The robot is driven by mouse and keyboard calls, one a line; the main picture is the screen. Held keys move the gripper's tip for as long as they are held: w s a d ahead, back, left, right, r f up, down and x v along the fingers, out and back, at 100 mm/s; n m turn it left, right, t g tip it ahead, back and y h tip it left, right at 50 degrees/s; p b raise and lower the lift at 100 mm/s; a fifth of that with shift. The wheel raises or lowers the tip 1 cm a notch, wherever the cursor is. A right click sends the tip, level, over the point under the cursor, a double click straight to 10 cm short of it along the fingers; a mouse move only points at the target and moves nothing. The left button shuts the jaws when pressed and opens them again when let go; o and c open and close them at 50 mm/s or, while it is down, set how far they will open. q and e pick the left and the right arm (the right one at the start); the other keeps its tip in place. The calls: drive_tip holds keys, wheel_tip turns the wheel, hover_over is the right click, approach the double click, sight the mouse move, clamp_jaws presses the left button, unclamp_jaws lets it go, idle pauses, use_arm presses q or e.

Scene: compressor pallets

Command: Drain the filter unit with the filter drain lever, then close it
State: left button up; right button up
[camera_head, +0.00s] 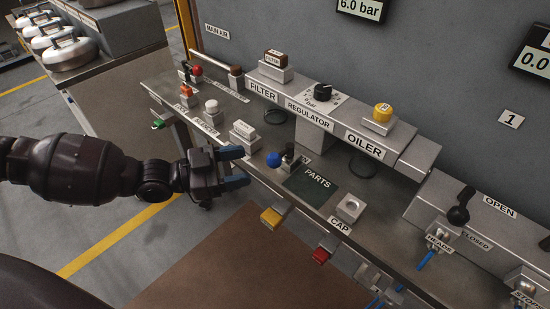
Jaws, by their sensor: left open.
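The filter unit (273,74) is a grey block with a brown-topped cap, above the FILTER label on the back rail. A blue ball knob (274,159) sits on the bench below it, beside a small dark upright part (290,153). I cannot tell for sure which part is the filter drain lever. My left gripper (238,167) comes in from the left at the bench's front edge. Its blue-tipped fingers are open and empty, pointing right, a short way left of the blue knob. My right gripper is not in view.
The regulator (322,92) and yellow-capped oiler (382,113) stand right of the filter. A white button block (244,131) is just above my gripper. A dark PARTS mat (313,184) and CAP holder (350,207) lie right. Yellow (270,217) and red (321,256) tabs jut from the front edge.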

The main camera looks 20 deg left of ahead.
sight(274, 159)
use_arm(q)
drive_tip(key=x, duration=0.7)
drive_tip(key=shift+w+d, duration=0.25)
drive_tip(key=shift+c, duration=0.3)
